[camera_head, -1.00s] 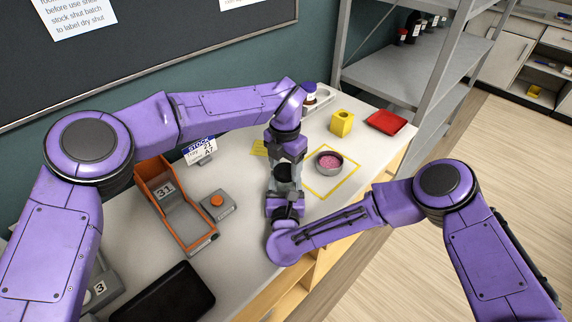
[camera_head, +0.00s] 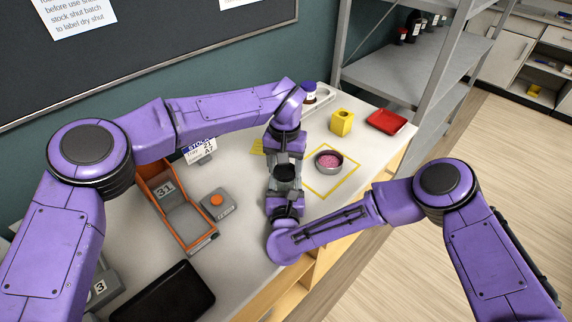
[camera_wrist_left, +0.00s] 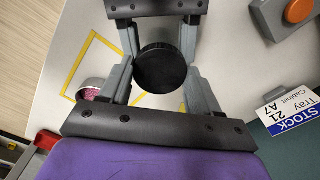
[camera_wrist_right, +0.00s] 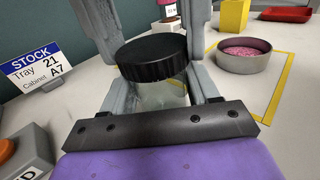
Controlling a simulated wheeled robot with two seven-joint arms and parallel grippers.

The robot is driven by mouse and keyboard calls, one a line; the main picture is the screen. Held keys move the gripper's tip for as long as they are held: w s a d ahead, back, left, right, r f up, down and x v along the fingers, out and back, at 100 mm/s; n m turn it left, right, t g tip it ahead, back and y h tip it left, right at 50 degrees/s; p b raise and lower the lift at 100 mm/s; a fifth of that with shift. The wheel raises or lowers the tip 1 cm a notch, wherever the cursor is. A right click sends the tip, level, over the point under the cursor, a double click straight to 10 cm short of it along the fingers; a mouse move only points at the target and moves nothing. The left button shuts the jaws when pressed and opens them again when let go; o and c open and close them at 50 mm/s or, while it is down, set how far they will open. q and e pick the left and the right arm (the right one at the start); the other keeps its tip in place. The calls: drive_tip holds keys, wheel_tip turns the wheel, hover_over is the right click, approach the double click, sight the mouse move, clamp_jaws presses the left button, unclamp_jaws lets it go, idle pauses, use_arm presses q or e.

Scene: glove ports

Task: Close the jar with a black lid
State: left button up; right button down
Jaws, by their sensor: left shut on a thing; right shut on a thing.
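A clear glass jar (camera_wrist_right: 160,94) with a black lid (camera_wrist_right: 153,57) on its top is held above the bench between my two grippers. The lid also shows in the head view (camera_head: 285,172) and from above in the left wrist view (camera_wrist_left: 160,68). My left gripper (camera_head: 286,161) comes from the far side, with its fingers shut on either side of the lid. My right gripper (camera_head: 285,188) comes from the near side, shut on the glass body. The lid rests over the jar's mouth; whether it is fully seated is hard to tell.
A round dish with pink contents (camera_head: 329,161) stands in a yellow taped square (camera_head: 322,192). A yellow block (camera_head: 342,122), a red tray (camera_head: 386,121), an orange-edged bin (camera_head: 180,205), an orange-button box (camera_head: 217,203), a stock sign (camera_head: 201,151) and a black tray (camera_head: 165,296) share the bench.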

use_arm(q)
drive_tip(key=o, duration=1.1)
